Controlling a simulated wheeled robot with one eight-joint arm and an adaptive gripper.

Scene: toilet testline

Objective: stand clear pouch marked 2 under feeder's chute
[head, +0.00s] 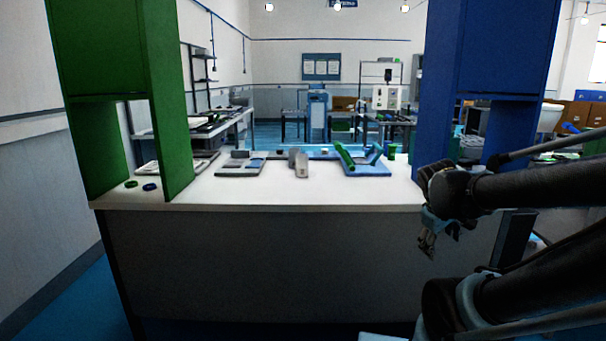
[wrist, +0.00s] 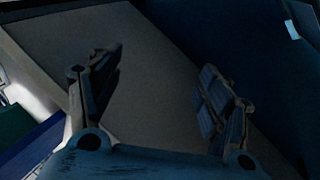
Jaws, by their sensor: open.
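My gripper (head: 427,246) hangs in front of the counter's right part, below the blue tower, pointing down. The wrist view shows its two fingers (wrist: 160,88) spread apart with nothing between them. Behind them are a plain grey-brown surface and a dark blue one. I cannot make out a clear pouch or a mark 2 in either view. A green tower (head: 105,95) and a blue tower (head: 468,85) stand at the counter's two ends, each with an opening low down. I cannot tell whether either is the feeder, and no chute is clearly visible.
The white-topped counter (head: 240,190) has a clear front strip. On it are a grey tray (head: 240,170), upright pale blocks (head: 301,165), a blue tray (head: 370,170) with a green tube (head: 345,156), a green ring (head: 131,184) and a blue ring (head: 150,187).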

